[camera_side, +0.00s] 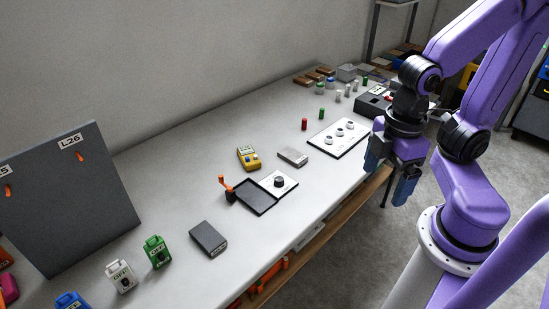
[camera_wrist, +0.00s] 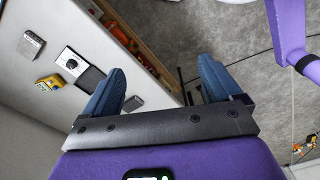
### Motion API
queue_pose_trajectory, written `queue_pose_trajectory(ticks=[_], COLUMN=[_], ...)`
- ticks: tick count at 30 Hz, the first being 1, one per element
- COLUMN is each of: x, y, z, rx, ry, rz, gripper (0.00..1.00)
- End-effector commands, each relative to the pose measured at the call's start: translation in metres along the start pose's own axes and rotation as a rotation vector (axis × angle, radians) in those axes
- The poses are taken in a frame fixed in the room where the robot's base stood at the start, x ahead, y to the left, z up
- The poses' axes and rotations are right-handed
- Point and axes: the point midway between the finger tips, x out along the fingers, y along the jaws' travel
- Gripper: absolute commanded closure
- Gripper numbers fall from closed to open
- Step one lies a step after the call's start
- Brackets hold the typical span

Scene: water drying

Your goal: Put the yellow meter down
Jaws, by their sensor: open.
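The yellow meter (camera_side: 248,158) lies on the white table near its middle, beside a small grey box and behind the black tray. It also shows at the left of the wrist view (camera_wrist: 50,82). My gripper (camera_side: 388,178) is open and empty, with its blue fingers apart. It hangs at the table's front edge, well to the right of the meter. In the wrist view my gripper (camera_wrist: 160,85) shows the table edge and floor beyond its fingers. Nothing hides the meter in the side view.
The black tray with a knob plate (camera_side: 258,197) has an orange lever at its left. A white panel with knobs (camera_side: 338,138) lies nearer my gripper. A dark box (camera_side: 208,238), green tag (camera_side: 157,252) and grey board (camera_side: 70,200) stand left. Table space behind the meter is clear.

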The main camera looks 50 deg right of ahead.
Motion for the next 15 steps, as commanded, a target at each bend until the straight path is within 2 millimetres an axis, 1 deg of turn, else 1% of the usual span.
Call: queue_pose_trajectory(ticks=[5,8,11,15], x=[0.001,0.005,0.013,0.025], y=[0.003,0.016,0.041,0.089], z=[-0.001,-0.003,-0.008,-0.016], rx=[-0.004,-0.025,-0.073,-0.173], ry=[-0.009,-0.049,-0.128,-0.275], rz=[0.011,0.058,0.149,0.306], gripper=[0.08,0.08,0.08,0.08])
